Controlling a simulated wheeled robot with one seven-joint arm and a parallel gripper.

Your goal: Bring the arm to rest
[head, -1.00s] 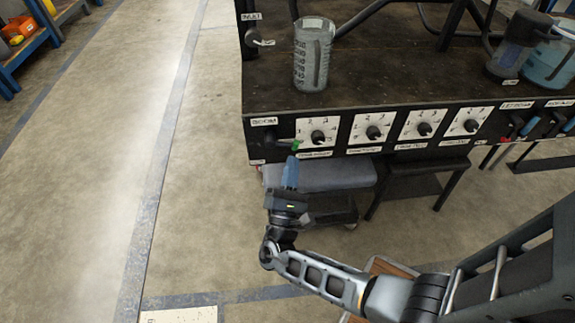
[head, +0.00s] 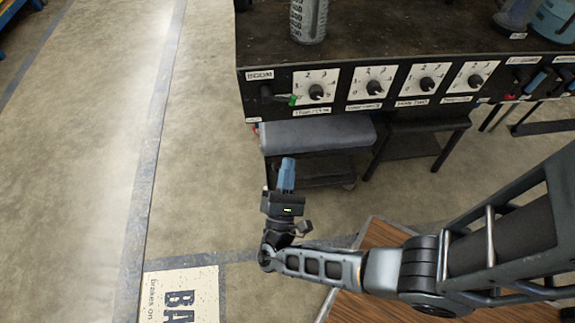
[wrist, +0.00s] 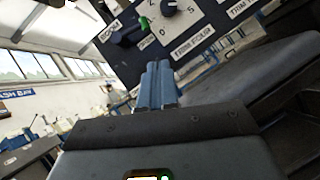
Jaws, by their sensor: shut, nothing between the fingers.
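My gripper (head: 287,162) is shut and empty, its blue fingers together and pointing up in the head view. It stands in the air in front of the bench's panel (head: 420,85), apart from it, below the boom lever with the green tip (head: 292,100) and the first dial (head: 317,92). In the wrist view the shut fingers (wrist: 157,68) point toward the panel. The boom lever (wrist: 130,35) and the trim dial (wrist: 168,8) show beyond them.
A grey padded stool (head: 315,133) and a dark stool (head: 425,128) are under the panel. Blue containers (head: 555,25) stand at the right. The floor (head: 90,170) at the left is free.

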